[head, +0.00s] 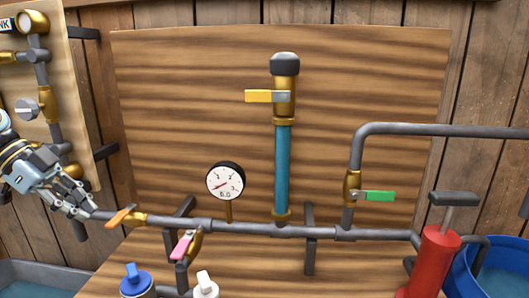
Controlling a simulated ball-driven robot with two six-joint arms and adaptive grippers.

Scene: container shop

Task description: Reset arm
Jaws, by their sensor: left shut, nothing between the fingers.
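My left gripper (84,211) is at the left of the head view, in front of the left end of the grey horizontal pipe (255,230). Its fingers are together with nothing held between them. Its tips are close to the orange valve handle (120,216); I cannot tell whether they touch the pipe. My right gripper is not in view.
A wooden board carries a gauge (225,181), a blue tube (282,170), and yellow (267,96), green (379,196) and pink (182,246) handles. A red pump (435,262) and blue tub (490,275) stand right. Another pipe panel (75,90) is left.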

